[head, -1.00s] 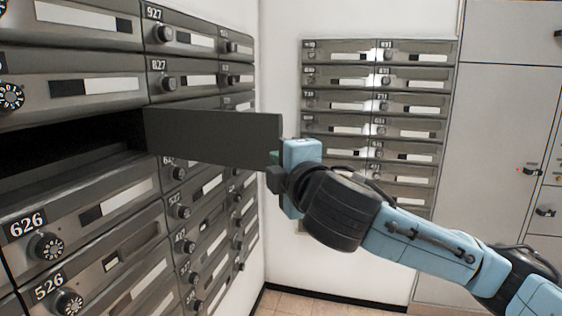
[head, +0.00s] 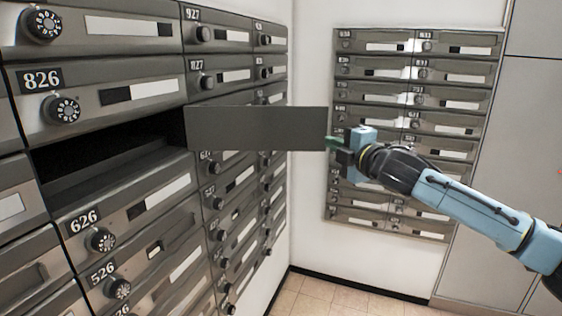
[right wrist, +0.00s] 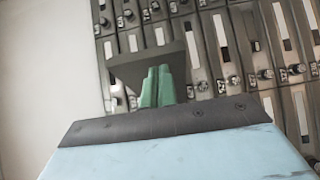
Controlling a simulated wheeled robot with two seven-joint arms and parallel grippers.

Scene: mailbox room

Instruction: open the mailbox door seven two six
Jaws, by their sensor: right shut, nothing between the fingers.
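The mailbox door (head: 256,128) between 826 and 626 stands swung wide open, sticking out from the right side of its dark, empty compartment (head: 105,160). Its number is not visible. My right gripper (head: 332,145) is at the door's free outer edge in the head view; I cannot tell whether it touches. In the right wrist view its green fingertips (right wrist: 157,88) are shut together with nothing between them, in front of the dark door panel (right wrist: 150,68). My left gripper is not in view.
Mailbox 826 (head: 100,95) is above the opening and 626 (head: 130,210) below, both shut. Another bank of mailboxes (head: 415,70) hangs on the far wall. Grey lockers (head: 540,100) stand at right. Tiled floor (head: 330,298) shows below.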

